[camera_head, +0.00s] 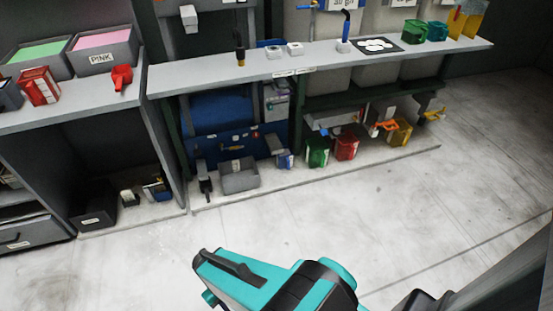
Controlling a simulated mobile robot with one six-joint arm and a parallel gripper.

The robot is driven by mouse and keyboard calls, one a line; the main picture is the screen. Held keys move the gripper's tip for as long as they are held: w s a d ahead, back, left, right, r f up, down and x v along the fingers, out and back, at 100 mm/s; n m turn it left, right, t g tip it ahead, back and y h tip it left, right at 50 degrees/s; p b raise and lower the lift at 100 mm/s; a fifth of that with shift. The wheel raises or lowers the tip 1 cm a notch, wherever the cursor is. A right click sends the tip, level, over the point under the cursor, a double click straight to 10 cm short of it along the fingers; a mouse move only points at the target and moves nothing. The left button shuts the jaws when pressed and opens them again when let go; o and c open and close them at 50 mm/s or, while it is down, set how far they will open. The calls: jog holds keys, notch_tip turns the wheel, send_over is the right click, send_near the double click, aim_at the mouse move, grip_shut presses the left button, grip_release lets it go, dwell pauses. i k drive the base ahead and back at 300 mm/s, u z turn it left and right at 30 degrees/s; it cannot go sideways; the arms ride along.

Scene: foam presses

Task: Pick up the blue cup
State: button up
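No thing is plainly a blue cup at this size. A small blue container with a pale front (285,159) stands on the low ledge below the bench, left of a green container (317,151) and a red container (346,146). A teal cup-like container (437,31) stands on the bench top at the right, next to a green one (413,33). I cannot tell which of these is the cup. My teal and black arm shows at the bottom middle, well short of the bench. My gripper's fingers do not show.
The grey bench top (205,80) runs across the back. A grey open bin (239,178) and a yellow container (399,132) stand on the low ledge (385,160). A left bench holds a red box (39,86) and bins. The pale floor (130,270) in front is clear.

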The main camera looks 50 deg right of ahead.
aim_at(285, 160)
jog(key=u, duration=0.15)
jog(key=i, duration=0.45)
jog(key=z, duration=0.6)
jog(key=i, duration=0.75)
jog(key=z, duration=0.4)
